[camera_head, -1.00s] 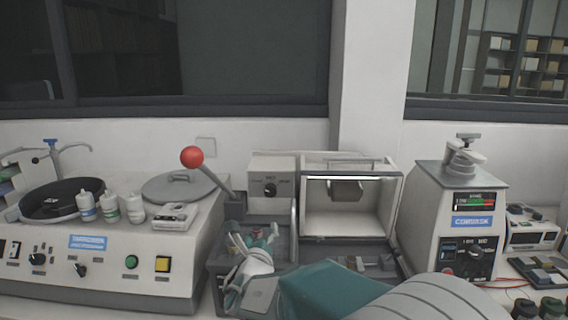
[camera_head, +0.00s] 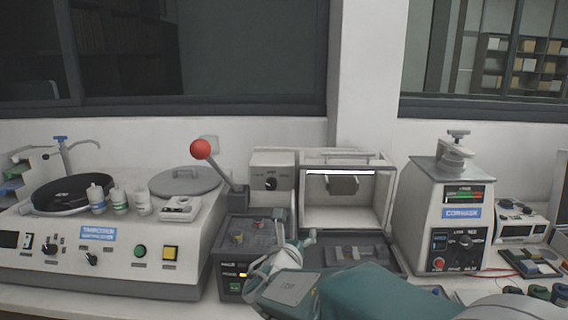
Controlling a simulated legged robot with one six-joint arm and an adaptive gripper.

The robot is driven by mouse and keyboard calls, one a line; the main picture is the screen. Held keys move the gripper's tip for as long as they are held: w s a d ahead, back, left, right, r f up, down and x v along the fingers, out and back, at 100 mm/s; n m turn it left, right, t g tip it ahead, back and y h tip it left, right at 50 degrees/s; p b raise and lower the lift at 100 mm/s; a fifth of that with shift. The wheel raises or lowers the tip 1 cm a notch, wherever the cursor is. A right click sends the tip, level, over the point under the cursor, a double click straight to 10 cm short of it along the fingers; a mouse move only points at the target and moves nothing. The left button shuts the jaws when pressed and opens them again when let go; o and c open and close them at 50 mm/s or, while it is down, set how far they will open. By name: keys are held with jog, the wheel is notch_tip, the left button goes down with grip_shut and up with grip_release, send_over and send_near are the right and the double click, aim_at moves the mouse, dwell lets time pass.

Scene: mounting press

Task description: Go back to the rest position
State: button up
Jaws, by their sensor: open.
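My gripper (camera_head: 296,240) is open, with its fingers spread and nothing seen between them. It stands in front of and above the dark mounting press (camera_head: 238,257), at the right side of the press top. The lever with the red ball knob (camera_head: 201,149) rises from the left of the press. A small yellow thing and a reddish thing lie on the press top, too small to name. My teal arm covers the bottom middle of the picture and hides part of the bench.
A polishing machine (camera_head: 105,262) with small bottles and a round lid stands at left. An open white cabinet (camera_head: 344,214) stands behind my arm, with a dark tray (camera_head: 375,262) before it.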

jog(key=s+d+m+g+h, duration=0.3)
jog(key=s+d+m+g, duration=0.5)
jog(key=s+d+m, duration=0.85)
jog(key=s+a+f+m+g+y, duration=0.1)
jog(key=s+a+f+m+y, duration=0.1)
jog(key=s+m, duration=0.5)
jog(key=s+a+f+m+g+y, duration=0.1)
jog(key=s+m+y, duration=0.4)
jog(key=m, duration=0.7)
notch_tip(320, 180, down, 2)
jog(key=shift+s+a+f+g+y, duration=0.1)
jog(key=shift+s+a+g+y, duration=0.3)
jog(key=shift+s, duration=0.85)
jog(key=shift+c, duration=0.3)
